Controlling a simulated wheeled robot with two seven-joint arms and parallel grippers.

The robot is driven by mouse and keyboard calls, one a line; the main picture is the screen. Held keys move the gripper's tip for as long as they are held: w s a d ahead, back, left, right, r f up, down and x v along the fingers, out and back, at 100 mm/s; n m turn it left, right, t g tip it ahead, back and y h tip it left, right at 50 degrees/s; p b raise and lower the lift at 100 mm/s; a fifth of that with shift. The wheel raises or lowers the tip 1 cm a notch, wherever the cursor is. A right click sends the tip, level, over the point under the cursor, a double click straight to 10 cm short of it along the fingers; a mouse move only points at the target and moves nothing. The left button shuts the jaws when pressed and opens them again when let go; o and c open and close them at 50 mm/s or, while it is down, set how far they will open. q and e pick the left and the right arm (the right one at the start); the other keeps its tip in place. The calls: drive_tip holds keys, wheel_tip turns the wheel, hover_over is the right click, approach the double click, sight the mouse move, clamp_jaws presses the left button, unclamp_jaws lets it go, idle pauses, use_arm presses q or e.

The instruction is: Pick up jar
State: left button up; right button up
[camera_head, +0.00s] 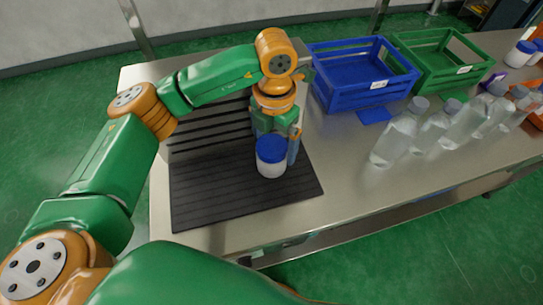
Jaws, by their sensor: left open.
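A white jar with a blue lid (271,157) stands upright on the black ribbed mat (205,205). My left gripper (283,150) points down at the jar from above and behind. One finger shows just right of the jar; the other is mostly hidden behind it. The gripper is open, and I cannot tell whether a finger touches the jar. My right gripper is not in view.
A blue crate (352,98) and a green crate (450,77) stand at the back. Several clear bottles (399,135) stand in a row on the right of the steel table (335,200). More blue-lidded jars (520,54) are at the far right. The table's front middle is clear.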

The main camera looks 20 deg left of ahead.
use_arm(q)
drive_tip(key=f, duration=0.1)
drive_tip(key=f+p, duration=0.1)
drive_tip(key=f, duration=0.2)
drive_tip(key=shift+s+a+f+p, duration=0.15)
drive_tip(key=shift+s+p, duration=0.1)
drive_tip(key=shift+p, duration=0.15)
drive_tip(key=shift+w+f, duration=0.1)
drive_tip(key=shift+f, duration=0.3)
drive_tip(key=c, duration=1.4)
drive_tip(key=shift+r, duration=0.15)
